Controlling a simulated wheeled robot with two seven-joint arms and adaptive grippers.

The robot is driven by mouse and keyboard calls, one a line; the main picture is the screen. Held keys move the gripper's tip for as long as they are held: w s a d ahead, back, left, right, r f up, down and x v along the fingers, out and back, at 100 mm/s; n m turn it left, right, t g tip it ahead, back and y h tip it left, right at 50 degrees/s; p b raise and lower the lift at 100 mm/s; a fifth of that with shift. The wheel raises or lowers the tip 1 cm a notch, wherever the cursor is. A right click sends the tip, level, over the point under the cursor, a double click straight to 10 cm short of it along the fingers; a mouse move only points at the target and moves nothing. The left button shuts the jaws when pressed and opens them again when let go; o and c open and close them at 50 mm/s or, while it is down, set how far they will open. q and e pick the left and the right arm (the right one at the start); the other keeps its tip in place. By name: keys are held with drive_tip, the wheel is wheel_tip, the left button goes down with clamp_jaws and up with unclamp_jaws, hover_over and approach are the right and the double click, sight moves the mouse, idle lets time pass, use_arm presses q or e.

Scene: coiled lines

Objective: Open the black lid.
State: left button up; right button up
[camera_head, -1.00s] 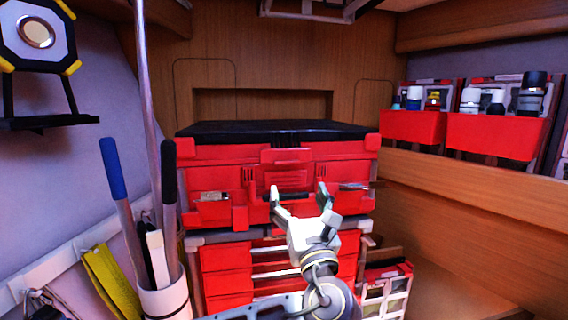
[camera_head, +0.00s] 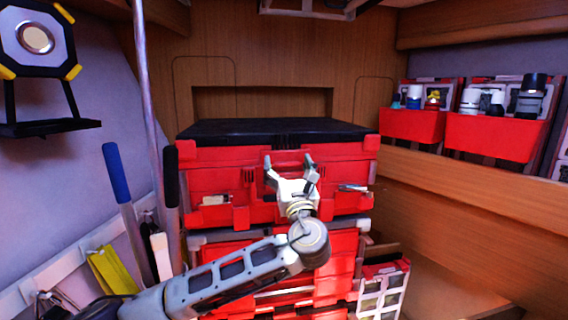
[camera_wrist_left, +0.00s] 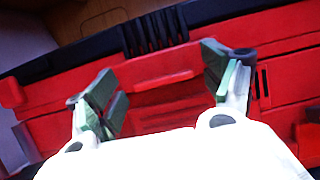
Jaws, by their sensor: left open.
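The black lid (camera_head: 270,131) lies shut on top of the red toolbox (camera_head: 215,175) in the head view. In the left wrist view the lid (camera_wrist_left: 75,57) runs as a dark band across the top, with a ribbed middle part. My left gripper (camera_head: 289,160) is open and empty in front of the toolbox, a little below the lid's front edge. In the wrist view its two fingers (camera_wrist_left: 165,88) stand apart, either side of the toolbox's raised red middle part. I cannot tell whether they touch it. My right gripper is not in view.
Red drawers (camera_head: 225,250) stand under the toolbox. A holder with long-handled tools (camera_head: 118,172) and a metal pole stand at the left. Red bins with bottles (camera_head: 412,124) sit on the right shelf. The space above the lid is clear.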

use_arm(q)
drive_tip(key=shift+w, duration=0.25)
drive_tip(key=shift+c, duration=0.5)
